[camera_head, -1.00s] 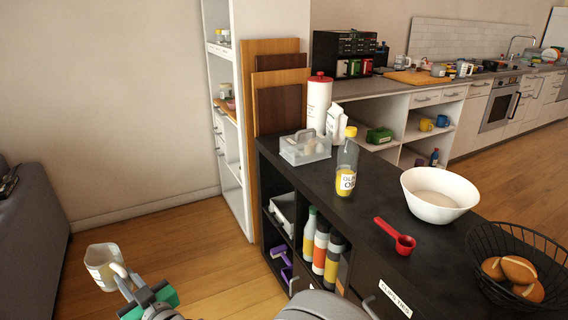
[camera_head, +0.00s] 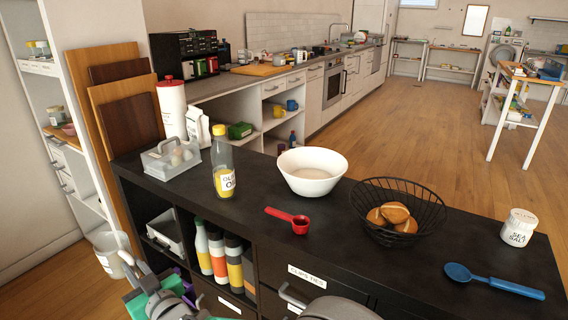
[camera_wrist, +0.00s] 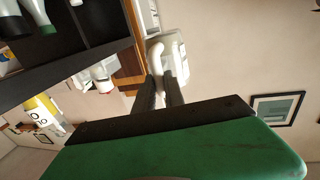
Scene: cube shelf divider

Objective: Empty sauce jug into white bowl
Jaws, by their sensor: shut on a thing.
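The white sauce jug (camera_head: 108,252) is at the lower left in the head view, beside the left end of the dark counter and below its top. My gripper (camera_head: 128,266) is shut on the jug's handle. In the wrist view the jug (camera_wrist: 168,48) shows beyond my two dark fingers (camera_wrist: 166,84), which close around the handle. The jug's contents cannot be made out. The white bowl (camera_head: 312,172) stands upright on the counter top, right of the oil bottle and well apart from the jug.
On the dark counter (camera_head: 240,229) stand an oil bottle (camera_head: 223,163), a grey caddy (camera_head: 171,158), a red scoop (camera_head: 290,219), a wire basket (camera_head: 424,218) with bread rolls, a salt jar (camera_head: 518,227) and a blue spoon (camera_head: 494,281). Bottles (camera_head: 217,252) stand in the shelf below.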

